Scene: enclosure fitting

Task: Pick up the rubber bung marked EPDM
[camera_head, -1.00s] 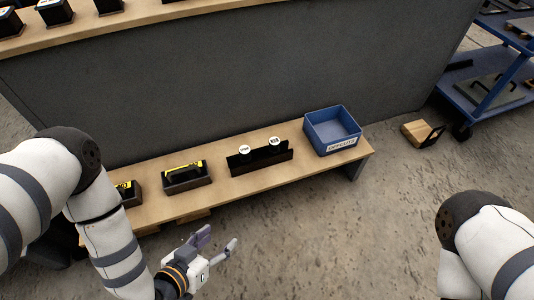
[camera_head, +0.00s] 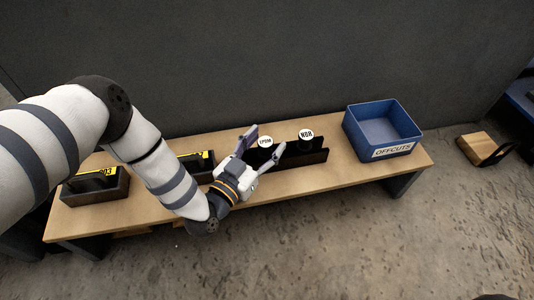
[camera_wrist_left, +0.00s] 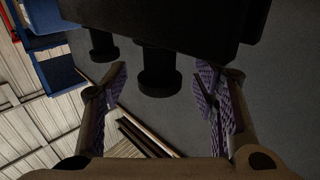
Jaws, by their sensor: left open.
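The rubber bung marked EPDM (camera_head: 265,142) stands in a black rack (camera_head: 318,157) on the low wooden bench, its white labelled top facing up. A second bung, marked NBR (camera_head: 306,134), stands to its right. My left gripper (camera_head: 266,143) is open, with its fingers to either side of the EPDM bung in the head view. In the left wrist view, a dark flanged bung (camera_wrist_left: 158,78) shows between the open fingers (camera_wrist_left: 163,92), apart from both. Another dark bung (camera_wrist_left: 103,46) is to its left. My right gripper is not in view.
A blue bin labelled OFFCUTS (camera_head: 395,151) stands on the right end of the bench (camera_head: 340,180). Dark boxes with yellow labels (camera_head: 98,186) stand on the left. A grey panel (camera_head: 300,50) rises behind. A wooden block (camera_head: 482,148) lies on the floor at right.

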